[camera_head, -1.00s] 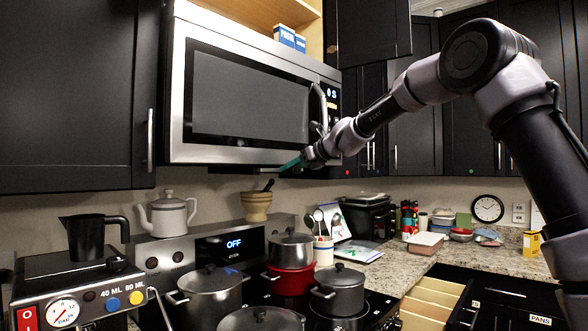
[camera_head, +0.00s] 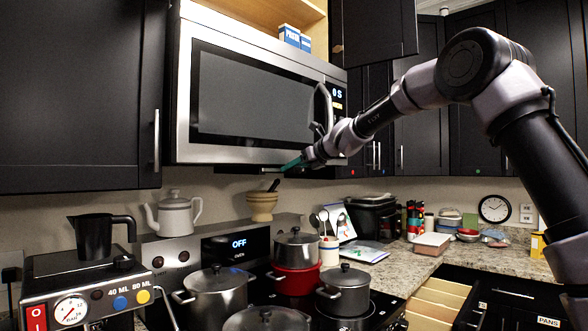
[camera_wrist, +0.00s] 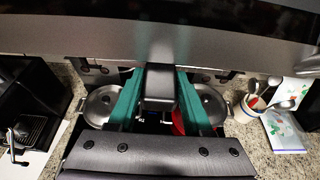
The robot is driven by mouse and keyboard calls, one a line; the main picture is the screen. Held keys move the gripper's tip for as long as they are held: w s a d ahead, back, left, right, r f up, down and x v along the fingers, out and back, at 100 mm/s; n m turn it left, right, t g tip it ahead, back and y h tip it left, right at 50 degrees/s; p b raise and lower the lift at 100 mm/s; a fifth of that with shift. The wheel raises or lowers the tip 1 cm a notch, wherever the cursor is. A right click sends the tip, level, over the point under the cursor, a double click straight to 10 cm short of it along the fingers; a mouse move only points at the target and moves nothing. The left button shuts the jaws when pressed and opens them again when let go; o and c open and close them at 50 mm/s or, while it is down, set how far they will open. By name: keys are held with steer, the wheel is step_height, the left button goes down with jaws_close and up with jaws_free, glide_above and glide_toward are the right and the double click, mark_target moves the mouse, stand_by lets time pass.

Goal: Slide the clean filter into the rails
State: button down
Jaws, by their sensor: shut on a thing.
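My gripper (camera_head: 290,165) is just under the lower front edge of the microwave (camera_head: 255,95), toward its right half. The filter's panel cannot be told clearly from the grey metal above the fingers. A thin dark strip (camera_head: 240,170) shows under the microwave left of the fingertips; I cannot tell whether it is filter or rail. The rails are not clearly visible.
Below are the stove with several pots, including a grey pot (camera_head: 215,290) and a red one (camera_head: 296,278). A kettle (camera_head: 174,214) and a mortar (camera_head: 262,205) stand behind. A cabinet door (camera_head: 375,28) hangs open at upper right. A drawer (camera_head: 440,300) is open.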

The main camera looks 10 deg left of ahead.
steer(key=shift+c, duration=1.2)
jaws_free()
steer(key=s+d+r+n+h, duration=0.1)
steer(key=s+d+r+n, duration=0.15)
steer(key=s+d, duration=0.6)
steer(key=s+d+r+n+h, duration=0.1)
steer(key=s+d+n, duration=0.4)
steer(key=d, duration=0.6)
steer(key=s+d+f+n+h, duration=0.3)
steer(key=s+d+f+n, duration=0.3)
steer(key=s+d, duration=0.5)
steer(key=s+d+f+n+h, duration=0.4)
steer(key=s+d+f+n, duration=0.3)
steer(key=s+d, duration=0.4)
steer(key=s, duration=0.3)
steer(key=shift+s+d+f+g, duration=0.2)
steer(key=shift+s+f+g, duration=0.1)
steer(key=shift+f+g, duration=0.1)
